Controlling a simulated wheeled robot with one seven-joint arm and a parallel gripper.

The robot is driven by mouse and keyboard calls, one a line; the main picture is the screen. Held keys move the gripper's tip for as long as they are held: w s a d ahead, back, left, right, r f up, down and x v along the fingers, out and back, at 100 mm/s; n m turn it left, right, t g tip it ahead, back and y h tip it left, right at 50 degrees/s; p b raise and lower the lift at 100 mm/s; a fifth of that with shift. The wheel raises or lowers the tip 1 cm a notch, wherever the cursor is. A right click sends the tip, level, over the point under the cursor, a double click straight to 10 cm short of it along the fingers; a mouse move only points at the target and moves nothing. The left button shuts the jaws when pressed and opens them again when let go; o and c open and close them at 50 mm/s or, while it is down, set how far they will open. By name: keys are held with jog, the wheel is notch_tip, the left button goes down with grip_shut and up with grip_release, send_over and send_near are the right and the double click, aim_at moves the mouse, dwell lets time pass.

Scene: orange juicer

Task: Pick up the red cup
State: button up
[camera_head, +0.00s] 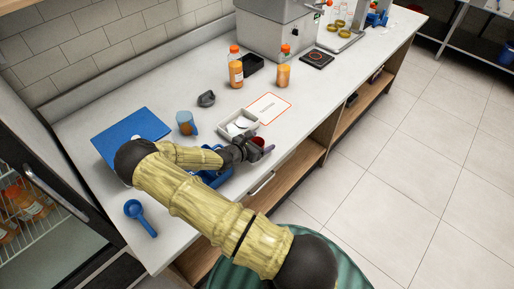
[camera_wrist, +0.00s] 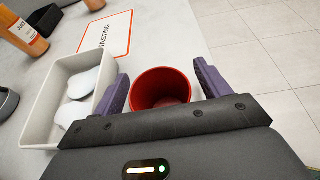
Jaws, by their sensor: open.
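The red cup (camera_wrist: 161,88) stands upright on the counter in the wrist view, its open mouth facing the camera. My gripper (camera_wrist: 160,88) is open, with one purple finger on each side of the cup. The left finger is close to the cup's rim, and a gap shows between the cup and the right finger. In the head view the cup (camera_head: 259,142) shows only in part at my gripper (camera_head: 262,149), near the counter's front edge. The cup's lower part is hidden.
A white tray (camera_wrist: 38,109) holding pale rounded pieces lies close to the left finger. A red-bordered tasting card (camera_head: 268,107) lies behind. Orange bottles (camera_head: 236,75) stand farther back. The counter's front edge is close on the right, with floor beyond.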

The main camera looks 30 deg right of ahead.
jog(key=c, duration=1.1)
jog(key=shift+o, duration=0.2)
jog(key=shift+r, duration=0.1)
notch_tip(320, 180, up, 10)
jog(key=b, duration=0.1)
